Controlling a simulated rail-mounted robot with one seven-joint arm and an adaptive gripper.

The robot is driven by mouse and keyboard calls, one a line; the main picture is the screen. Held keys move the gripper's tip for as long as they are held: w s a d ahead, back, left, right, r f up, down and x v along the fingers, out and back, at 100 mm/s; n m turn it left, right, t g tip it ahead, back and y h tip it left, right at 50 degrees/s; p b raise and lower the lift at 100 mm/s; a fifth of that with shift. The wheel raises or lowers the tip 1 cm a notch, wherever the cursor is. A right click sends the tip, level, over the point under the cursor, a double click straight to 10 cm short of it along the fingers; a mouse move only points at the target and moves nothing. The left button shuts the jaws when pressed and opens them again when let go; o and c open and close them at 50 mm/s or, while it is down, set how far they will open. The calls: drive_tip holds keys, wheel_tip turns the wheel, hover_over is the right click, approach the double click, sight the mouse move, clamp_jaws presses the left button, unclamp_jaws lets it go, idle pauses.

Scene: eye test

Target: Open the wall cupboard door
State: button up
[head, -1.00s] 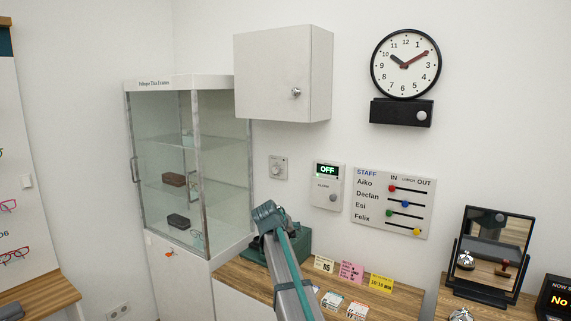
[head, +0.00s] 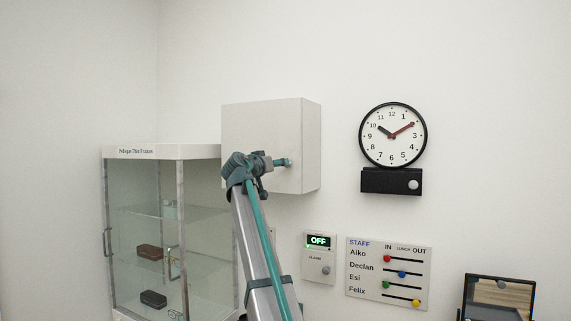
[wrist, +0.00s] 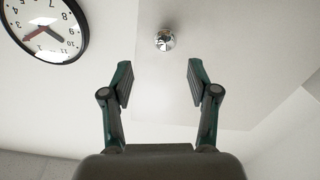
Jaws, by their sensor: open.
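The white wall cupboard (head: 258,125) hangs on the wall, and its door looks closed. In the head view my gripper (head: 283,162) is raised in front of the right part of the door and covers the place of the knob. In the wrist view the round shiny knob (wrist: 164,40) shows beyond the fingertips, roughly in line with the gap between them. My gripper (wrist: 160,80) is open and empty there, its two fingers apart. The knob is not between the fingers, and I see no contact with it.
A glass display cabinet (head: 183,240) stands below and left of the cupboard. A wall clock (head: 393,150) hangs to the right. An alarm panel (head: 319,258) and a staff board (head: 388,272) are on the wall below. The wall above the cupboard is bare.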

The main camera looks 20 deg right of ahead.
drive_tip(key=shift+w+a+f+p+x, duration=0.1)
drive_tip(key=shift+p+x, duration=0.45)
drive_tip(key=shift+x, duration=1)
drive_tip(key=shift+w+a+f+p+x, duration=0.1)
drive_tip(key=shift+p+x, duration=0.4)
drive_tip(key=shift+x, duration=1.05)
drive_tip(key=shift+w+p+x, duration=0.1)
drive_tip(key=shift+p+x, duration=0.45)
drive_tip(key=shift+x, duration=1)
drive_tip(key=shift+s, duration=0.1)
clamp_jaws()
